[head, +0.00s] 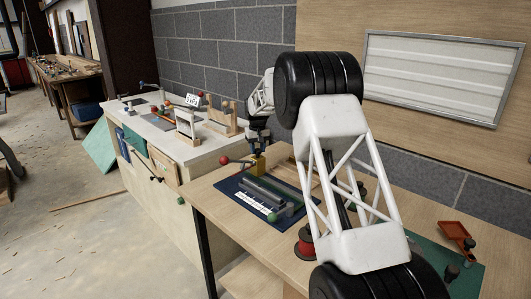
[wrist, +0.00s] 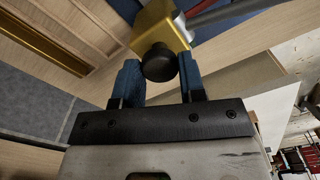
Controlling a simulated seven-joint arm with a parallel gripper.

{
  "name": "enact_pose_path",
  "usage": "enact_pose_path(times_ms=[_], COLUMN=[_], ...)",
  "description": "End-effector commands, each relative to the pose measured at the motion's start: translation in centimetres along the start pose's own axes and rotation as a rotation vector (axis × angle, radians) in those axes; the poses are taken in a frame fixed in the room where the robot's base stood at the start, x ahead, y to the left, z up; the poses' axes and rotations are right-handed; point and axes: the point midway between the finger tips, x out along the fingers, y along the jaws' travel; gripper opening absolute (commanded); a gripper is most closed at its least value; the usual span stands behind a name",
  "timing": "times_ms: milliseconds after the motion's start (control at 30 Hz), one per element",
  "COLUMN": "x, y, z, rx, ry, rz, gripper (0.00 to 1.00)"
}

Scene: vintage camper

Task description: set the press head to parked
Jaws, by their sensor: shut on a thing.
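A brass-yellow block (head: 258,165), which appears to be the press head, stands at the back of a dark blue base (head: 229,187) on the wooden table. A dark round knob (wrist: 160,65) projects from the yellow block (wrist: 152,27) in the wrist view. My gripper (head: 259,146) reaches down over the block from the wall side. In the wrist view its blue fingers (wrist: 160,80) are on either side of the knob and shut on it. The exact finger contact is partly hidden. A lever with a red ball (head: 224,160) extends left of the block.
A grey bar (head: 266,194) and a white scale strip lie on the base, with a green ball near its front. A red spool (head: 305,243) and an orange tray (head: 457,235) are to the right. A white counter (head: 150,122) with wooden stands adjoins at the left.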

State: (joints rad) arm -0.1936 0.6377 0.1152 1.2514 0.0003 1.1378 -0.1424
Motion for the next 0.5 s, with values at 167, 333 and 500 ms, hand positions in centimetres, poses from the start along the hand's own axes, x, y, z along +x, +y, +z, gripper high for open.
enact_pose_path(times_ms=[167,333,500], x=[-0.1,-0.1,-0.2], y=[-1.1,-1.8,-2.1], z=[-2.6,-4.2,-4.7], rx=[-0.001,0.001,0.001], ry=[0.004,0.004,0.005], rz=[0.001,0.001,0.001], gripper=[0.0,0.0,0.0])
